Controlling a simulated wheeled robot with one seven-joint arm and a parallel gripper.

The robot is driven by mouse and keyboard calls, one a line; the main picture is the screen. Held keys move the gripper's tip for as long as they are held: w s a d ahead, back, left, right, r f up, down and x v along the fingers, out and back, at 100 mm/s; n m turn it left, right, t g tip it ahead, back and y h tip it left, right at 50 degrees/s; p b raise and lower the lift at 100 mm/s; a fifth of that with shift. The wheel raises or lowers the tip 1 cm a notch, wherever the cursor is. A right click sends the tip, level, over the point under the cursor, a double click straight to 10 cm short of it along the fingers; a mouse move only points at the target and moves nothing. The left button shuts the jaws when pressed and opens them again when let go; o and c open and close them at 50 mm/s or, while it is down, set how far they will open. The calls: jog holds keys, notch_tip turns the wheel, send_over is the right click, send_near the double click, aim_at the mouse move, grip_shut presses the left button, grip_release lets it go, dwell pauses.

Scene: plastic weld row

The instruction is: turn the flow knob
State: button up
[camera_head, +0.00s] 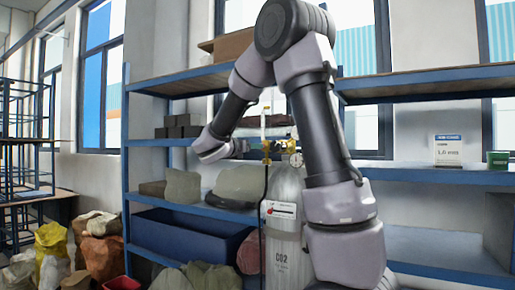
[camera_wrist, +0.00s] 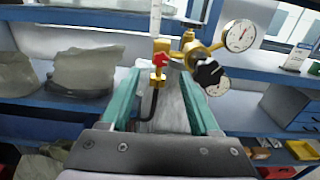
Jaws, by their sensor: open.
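The gas regulator is brass, on top of a grey CO2 cylinder (camera_head: 287,235). In the wrist view its brass body (camera_wrist: 189,47) carries a red knob (camera_wrist: 160,62) at the foot of a clear upright flow tube (camera_wrist: 156,22). A black knob (camera_wrist: 208,73) sits to the right, by two round white gauges. My gripper (camera_wrist: 160,72) is open, its two teal fingers pointing at the regulator. The red knob appears between the fingertips in the picture; I cannot tell whether they touch it. The black knob appears right of the right finger. In the head view the fingers are hard to make out.
Blue-framed shelves (camera_head: 440,84) stand behind the cylinder. A blue bin (camera_head: 188,238) and filled sacks (camera_head: 100,250) are at the lower left. A white box (camera_head: 447,149) and a green cup (camera_head: 497,159) stand on the right shelf. A gauge (camera_wrist: 239,35) sticks out right of the regulator.

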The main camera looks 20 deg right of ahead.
jog(key=x, duration=0.6)
jog(key=shift+d, duration=0.25)
jog(key=shift+c, duration=0.3)
grip_shut()
